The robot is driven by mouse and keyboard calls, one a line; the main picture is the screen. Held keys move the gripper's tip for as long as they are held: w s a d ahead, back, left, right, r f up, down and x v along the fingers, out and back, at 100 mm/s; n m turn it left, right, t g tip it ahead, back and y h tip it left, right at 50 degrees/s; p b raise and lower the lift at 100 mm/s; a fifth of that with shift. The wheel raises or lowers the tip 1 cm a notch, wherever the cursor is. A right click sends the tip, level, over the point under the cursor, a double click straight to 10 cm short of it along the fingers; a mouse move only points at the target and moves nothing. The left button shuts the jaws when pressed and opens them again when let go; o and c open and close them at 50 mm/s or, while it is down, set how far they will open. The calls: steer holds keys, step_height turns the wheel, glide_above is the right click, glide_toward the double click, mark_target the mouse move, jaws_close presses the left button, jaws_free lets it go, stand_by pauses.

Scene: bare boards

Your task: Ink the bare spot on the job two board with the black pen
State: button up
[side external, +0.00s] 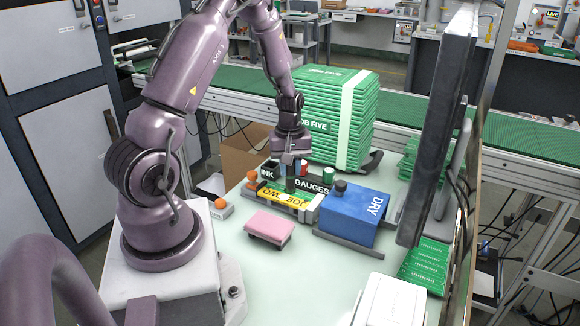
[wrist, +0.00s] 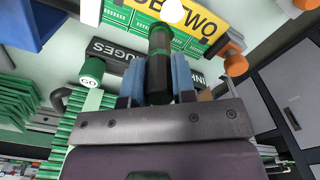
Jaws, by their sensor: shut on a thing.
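The job two board (side external: 275,200) lies on the pale bench, green with a yellow label; it also shows at the top of the wrist view (wrist: 117,14). My gripper (side external: 290,163) is above the board, pointing down. In the wrist view its blue-padded fingers (wrist: 160,78) are shut on a dark pen-like cylinder (wrist: 160,60) with green bands. The cylinder's far end points at the board; I cannot tell whether it touches. A white round patch (wrist: 172,11) shows by the label, near that end. I cannot tell whether it is the bare spot.
Behind the board are a dark INK holder (side external: 267,171) and a GAUGES holder (side external: 313,187). A blue DRY box (side external: 354,214) stands right, a pink pad (side external: 268,228) in front. A green board stack (side external: 325,115) rises behind, and a dark screen (side external: 437,120) stands at right.

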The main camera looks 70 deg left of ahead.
steer(key=shift+r, duration=3.5)
